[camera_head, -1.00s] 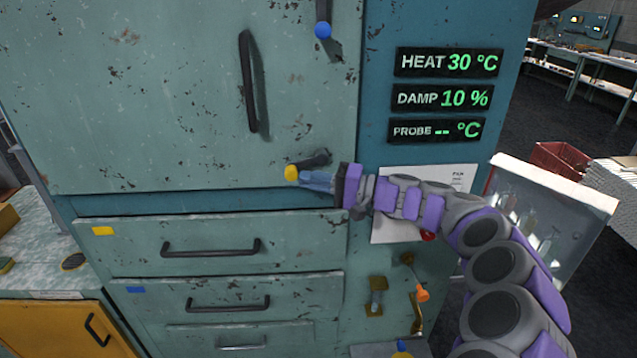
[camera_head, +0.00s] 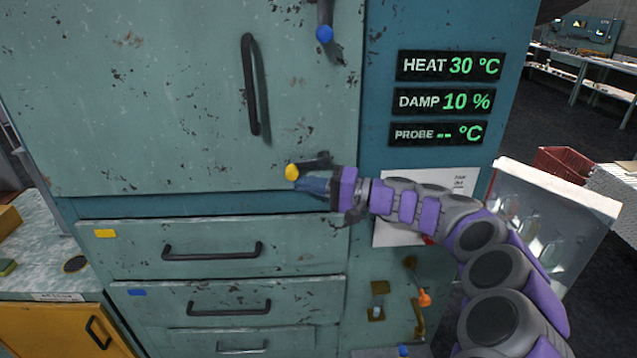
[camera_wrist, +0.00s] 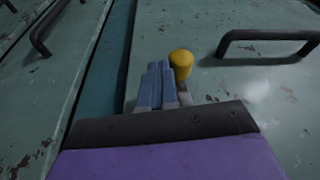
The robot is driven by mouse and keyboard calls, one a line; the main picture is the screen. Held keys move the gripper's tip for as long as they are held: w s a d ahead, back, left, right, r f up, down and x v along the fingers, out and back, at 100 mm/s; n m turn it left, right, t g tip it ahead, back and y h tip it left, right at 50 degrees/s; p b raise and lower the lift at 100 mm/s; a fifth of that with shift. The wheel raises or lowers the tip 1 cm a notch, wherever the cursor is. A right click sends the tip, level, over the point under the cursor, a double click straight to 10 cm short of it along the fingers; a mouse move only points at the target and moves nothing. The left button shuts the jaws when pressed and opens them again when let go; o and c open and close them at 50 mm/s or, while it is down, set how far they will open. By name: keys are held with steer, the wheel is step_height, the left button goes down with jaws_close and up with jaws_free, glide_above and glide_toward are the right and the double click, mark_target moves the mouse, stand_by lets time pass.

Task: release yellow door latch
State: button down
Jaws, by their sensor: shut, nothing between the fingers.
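The yellow door latch (camera_head: 292,172) is a dark lever with a yellow knob at its left end. It sits near the lower right corner of the large green door (camera_head: 160,120). My gripper (camera_head: 302,186) is shut and empty, with its blue fingertips just below and right of the knob. In the wrist view the yellow knob (camera_wrist: 181,62) stands right beside the shut fingers (camera_wrist: 158,80). I cannot tell whether they touch. The fingers and wrist hide part of the area under the lever.
A blue-knobbed latch (camera_head: 324,34) is at the door's upper right. A dark door handle (camera_head: 250,85) hangs left of it. Drawers with handles (camera_head: 212,252) lie below. An orange-handled lever (camera_head: 424,297) and an open white case (camera_head: 550,215) are at the right.

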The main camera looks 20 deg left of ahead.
steer(key=w+d+f+b, duration=0.1)
steer(key=d+f, duration=0.4)
steer(key=d, duration=0.7)
steer(key=shift+d+f, duration=0.2)
steer(key=shift+f, duration=0.2)
stand_by(0.3)
steer(key=shift+w, duration=0.1)
